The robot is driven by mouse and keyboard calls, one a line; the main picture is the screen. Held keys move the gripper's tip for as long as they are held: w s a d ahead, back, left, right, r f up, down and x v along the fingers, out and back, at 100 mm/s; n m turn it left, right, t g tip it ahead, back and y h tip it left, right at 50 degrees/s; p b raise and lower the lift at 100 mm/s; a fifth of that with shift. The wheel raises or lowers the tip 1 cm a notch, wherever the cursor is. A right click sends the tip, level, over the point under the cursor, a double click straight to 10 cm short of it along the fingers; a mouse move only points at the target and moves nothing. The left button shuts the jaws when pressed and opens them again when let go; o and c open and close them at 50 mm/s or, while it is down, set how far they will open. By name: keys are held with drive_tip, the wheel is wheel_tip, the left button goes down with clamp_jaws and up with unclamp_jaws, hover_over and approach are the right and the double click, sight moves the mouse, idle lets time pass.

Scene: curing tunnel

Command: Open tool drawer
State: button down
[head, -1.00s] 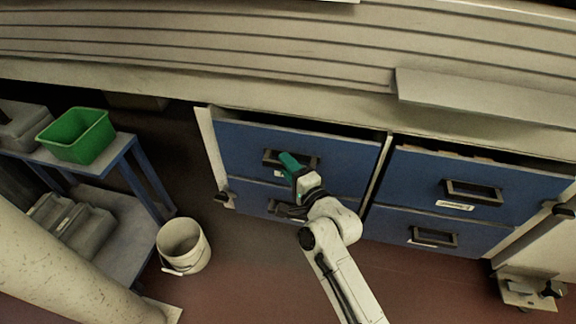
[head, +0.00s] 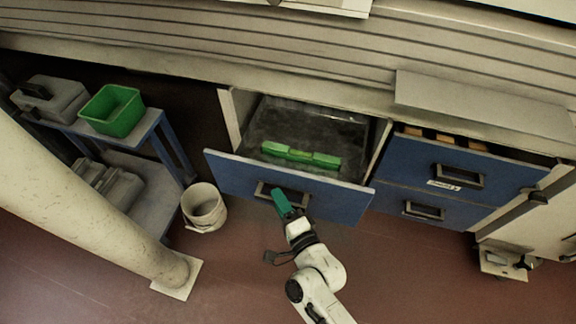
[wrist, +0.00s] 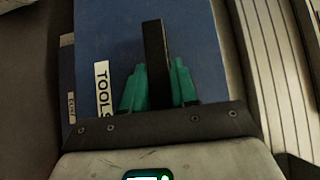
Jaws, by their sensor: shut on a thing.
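The tool drawer (head: 225,172), with a blue front, is pulled well out of the cabinet in the head view. A green spirit level (head: 300,155) lies inside it. In the wrist view its front shows a white label reading "TOOLS" (wrist: 103,88) and a dark handle (wrist: 155,65). My gripper (head: 284,203) is at the handle, and its green fingers (wrist: 158,85) are on either side of the handle bar, shut on it. Part of the handle is hidden behind the fingers in the head view.
Blue drawers with handles (head: 458,176) stand to the right, closed or nearly so. A white bucket (head: 203,208) stands on the floor left of the open drawer. A blue-framed bench holds a green bin (head: 112,110). A pale column (head: 90,200) rises at the left.

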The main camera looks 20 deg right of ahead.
drive_tip(key=s+a+p, duration=0.2)
drive_tip(key=s+a, duration=0.6)
drive_tip(key=s, duration=0.3)
drive_tip(key=shift+s+a+p, duration=0.3)
drive_tip(key=shift+s, duration=0.1)
drive_tip(key=c, duration=1)
unclamp_jaws()
drive_tip(key=shift+o, duration=0.2)
drive_tip(key=s+d, duration=0.1)
drive_tip(key=s, duration=0.9)
drive_tip(key=shift+s+d+p, duration=0.3)
drive_tip(key=shift+s+d, duration=0.05)
